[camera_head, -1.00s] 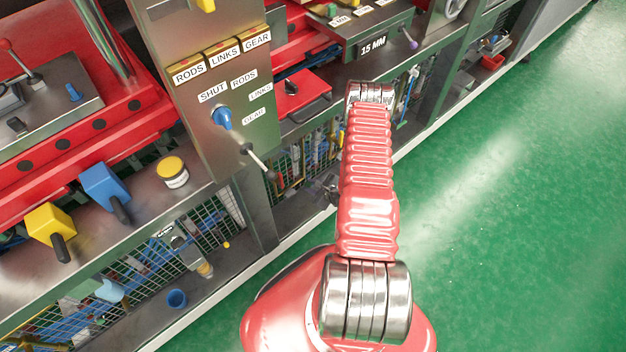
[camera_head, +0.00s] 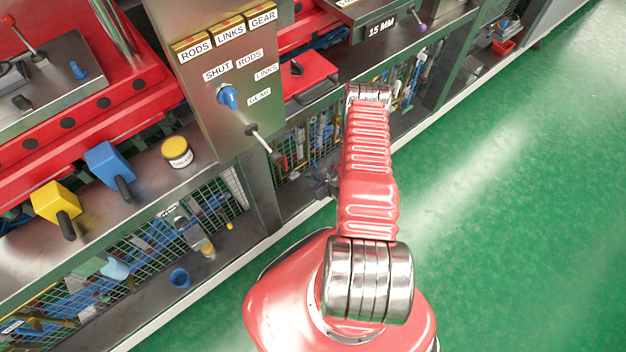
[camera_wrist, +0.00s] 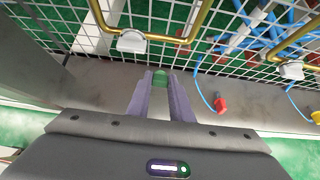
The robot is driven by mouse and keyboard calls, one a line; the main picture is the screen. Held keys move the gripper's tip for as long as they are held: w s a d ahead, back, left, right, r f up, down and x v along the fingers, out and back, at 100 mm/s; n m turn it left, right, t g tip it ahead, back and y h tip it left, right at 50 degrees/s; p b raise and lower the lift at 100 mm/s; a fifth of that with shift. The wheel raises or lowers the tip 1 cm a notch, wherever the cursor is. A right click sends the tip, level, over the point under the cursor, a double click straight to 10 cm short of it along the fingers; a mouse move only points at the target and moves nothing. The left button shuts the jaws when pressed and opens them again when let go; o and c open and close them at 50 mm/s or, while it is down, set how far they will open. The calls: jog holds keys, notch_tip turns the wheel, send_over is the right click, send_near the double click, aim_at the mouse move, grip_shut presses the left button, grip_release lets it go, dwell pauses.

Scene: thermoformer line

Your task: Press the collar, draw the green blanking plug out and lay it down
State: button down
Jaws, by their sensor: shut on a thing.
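In the wrist view, my gripper (camera_wrist: 160,84) points at a mesh panel and a grey ledge. Its two fingers are shut on the green blanking plug (camera_wrist: 159,75), of which only a small green end shows between the fingertips. White fittings on brass pipes show at the upper left (camera_wrist: 131,41) and at the right (camera_wrist: 291,70). The plug appears apart from both in the picture, but its depth is hard to judge. No collar can be made out clearly. In the head view, my gripper is a small dark shape beside my red arm, and the plug cannot be made out there.
A red connector (camera_wrist: 220,105) on a blue hose hangs right of my fingers. The grey ledge (camera_wrist: 95,85) is bare to their left. The green floor at right is clear.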

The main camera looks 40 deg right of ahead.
jog(key=shift+f, duration=3.25)
jog(key=c, duration=1.5)
grip_release()
jog(key=v, duration=1.3)
jog(key=shift+s+r, duration=0.25)
jog(key=shift+s, duration=0.15)
